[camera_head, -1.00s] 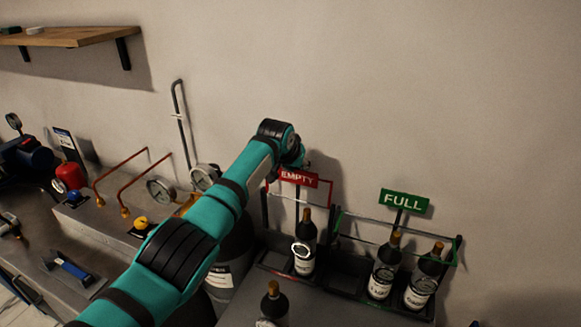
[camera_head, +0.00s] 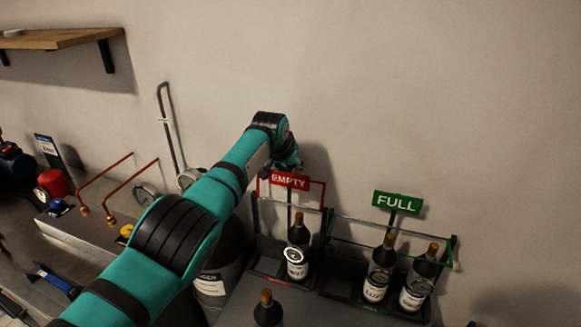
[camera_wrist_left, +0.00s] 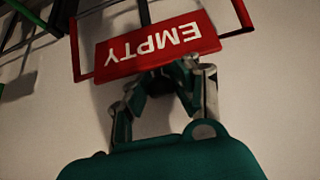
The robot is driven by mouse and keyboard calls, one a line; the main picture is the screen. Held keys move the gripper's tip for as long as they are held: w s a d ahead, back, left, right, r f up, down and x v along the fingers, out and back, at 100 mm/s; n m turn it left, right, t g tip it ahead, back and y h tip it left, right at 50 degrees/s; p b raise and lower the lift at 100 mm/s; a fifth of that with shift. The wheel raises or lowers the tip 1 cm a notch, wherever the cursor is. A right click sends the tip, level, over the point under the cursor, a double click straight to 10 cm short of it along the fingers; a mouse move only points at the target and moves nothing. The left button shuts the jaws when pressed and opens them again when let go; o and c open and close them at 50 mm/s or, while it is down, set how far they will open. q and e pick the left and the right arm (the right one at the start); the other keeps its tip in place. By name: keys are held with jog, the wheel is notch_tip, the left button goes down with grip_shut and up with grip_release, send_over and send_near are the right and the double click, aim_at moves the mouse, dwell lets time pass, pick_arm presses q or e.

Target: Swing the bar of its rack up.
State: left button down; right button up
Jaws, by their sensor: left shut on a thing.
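The rack with the red EMPTY sign (camera_head: 290,181) stands against the wall in the head view. Its red bar (camera_head: 319,184) is raised to the height of the sign, above a dark bottle (camera_head: 298,245) in the rack. My left gripper (camera_head: 291,165) is at the top of the bar, by the sign. In the left wrist view the sign (camera_wrist_left: 150,45) appears upside down, and the gripper (camera_wrist_left: 168,75) is shut at its edge on the red bar (camera_wrist_left: 240,14). The exact contact is partly hidden by the sign. My right gripper is not in view.
To the right is the rack with the green FULL sign (camera_head: 398,202), a low green bar (camera_head: 385,256) and two bottles (camera_head: 380,268). Another bottle (camera_head: 268,310) stands in front. Copper pipes (camera_head: 120,185) and a grey cylinder (camera_head: 212,285) are left. The wall is close behind.

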pick_arm(q)
jog(key=c, duration=1.2)
grip_release()
jog(key=shift+w+r, duration=0.1)
jog(key=shift+r, duration=0.45)
jog(key=shift+o, duration=0.5)
jog(key=shift+s+f, duration=0.1)
jog(key=shift+s, duration=0.1)
jog(key=shift+f, duration=0.1)
jog(key=shift+w, duration=0.1)
jog(key=v, duration=1.2)
